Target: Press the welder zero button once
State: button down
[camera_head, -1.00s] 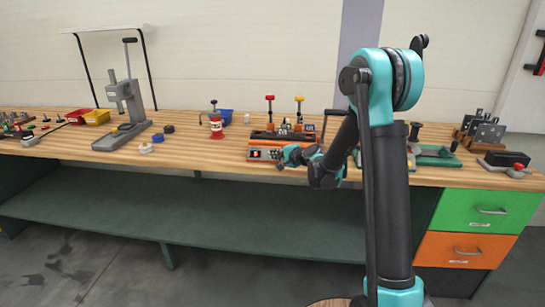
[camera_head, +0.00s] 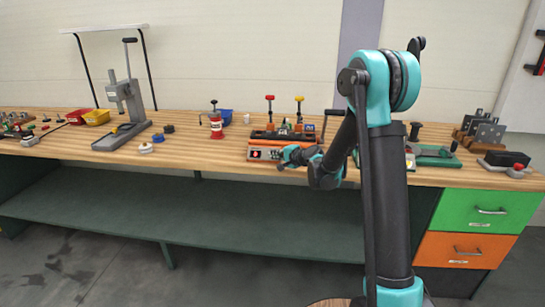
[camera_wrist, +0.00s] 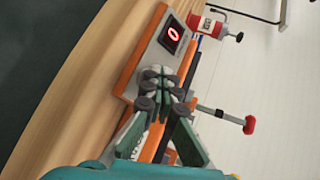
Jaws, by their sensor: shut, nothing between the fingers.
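The welder (camera_head: 257,153) is an orange and grey box with levers on top, near the front edge of the bench. Its front panel carries a display (camera_wrist: 172,35) with a red 0 in the wrist view. My gripper (camera_head: 281,161) is in front of the welder's front face. In the wrist view my gripper's fingertips (camera_wrist: 160,82) are together and empty, over the panel beside the display. I cannot tell whether they touch the panel. The zero button is not visible; my fingers cover part of the panel.
A red-knobbed lever (camera_wrist: 248,125) rises from the welder. A grey lever press (camera_head: 130,105) is farther left. The bench front between the press and the welder is mostly clear.

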jog(key=shift+s+r, duration=0.55)
dwell(0.4)
jog(key=shift+s+r, duration=1.8)
jog(key=s+d+f+n+g+h, duration=0.2)
jog(key=s+d+f+n+h, duration=0.1)
jog(key=s+d, duration=0.6)
jog(key=s+d+f+n+g+h, duration=0.2)
jog(key=s+d+f, duration=0.3)
jog(key=s+d, duration=0.5)
jog(key=s+d+f+n+g+h, duration=0.2)
jog(key=s+d+f+n+h, duration=0.2)
jog(key=s+d, duration=0.5)
jog(key=s+f, duration=0.1)
jog(key=s, duration=0.7)
jog(key=shift+s+d+h, duration=0.15)
jog(key=shift+h, duration=0.25)
